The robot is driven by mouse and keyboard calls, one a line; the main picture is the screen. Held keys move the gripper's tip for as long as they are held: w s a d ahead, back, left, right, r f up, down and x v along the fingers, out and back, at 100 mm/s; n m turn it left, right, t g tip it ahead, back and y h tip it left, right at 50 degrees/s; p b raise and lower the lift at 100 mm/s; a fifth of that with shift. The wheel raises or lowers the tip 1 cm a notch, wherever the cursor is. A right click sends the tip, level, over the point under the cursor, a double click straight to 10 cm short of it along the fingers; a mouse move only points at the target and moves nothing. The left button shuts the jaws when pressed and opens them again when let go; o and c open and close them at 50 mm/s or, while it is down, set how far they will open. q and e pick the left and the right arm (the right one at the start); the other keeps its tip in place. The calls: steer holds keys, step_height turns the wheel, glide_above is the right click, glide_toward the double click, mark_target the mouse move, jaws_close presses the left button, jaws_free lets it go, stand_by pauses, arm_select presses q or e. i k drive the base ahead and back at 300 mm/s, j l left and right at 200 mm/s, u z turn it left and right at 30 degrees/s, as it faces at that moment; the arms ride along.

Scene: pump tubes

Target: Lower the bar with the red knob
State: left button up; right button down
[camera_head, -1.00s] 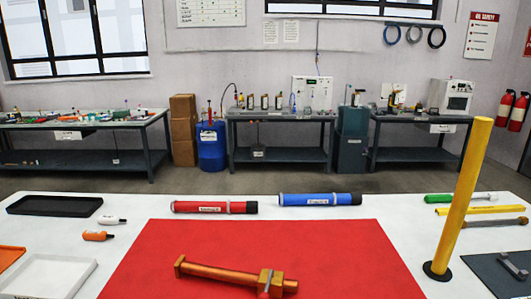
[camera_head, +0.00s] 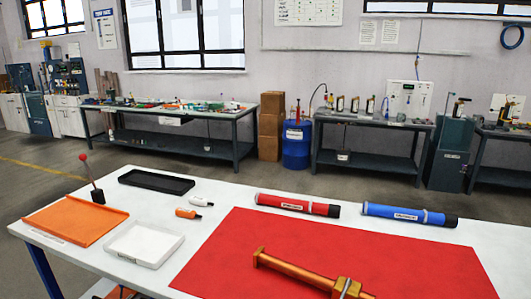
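A thin bar with a red knob (camera_head: 83,157) on its top end rises from a small dark base (camera_head: 98,196) at the left of the white table. The bar (camera_head: 93,177) stands nearly upright, leaning slightly to the left at the top. It is behind the right part of the orange tray. Neither of my grippers shows in this view.
The orange tray (camera_head: 50,222), a white tray (camera_head: 135,257) and a black tray (camera_head: 140,178) are near the bar. Two small bottles lie to the right. Red (camera_head: 297,206) and blue (camera_head: 409,214) tubes lie behind a red mat (camera_head: 250,236) holding an orange-brown clamp (camera_head: 290,272).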

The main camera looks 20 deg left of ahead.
mark_target(82, 157)
steer(key=u, duration=1.75)
steer(key=i+j, duration=0.4)
steer(key=i, duration=0.2)
steer(key=i+j, duration=0.45)
steer(key=i, duration=0.15)
steer(key=i+j, duration=0.4)
steer(key=i, duration=0.2)
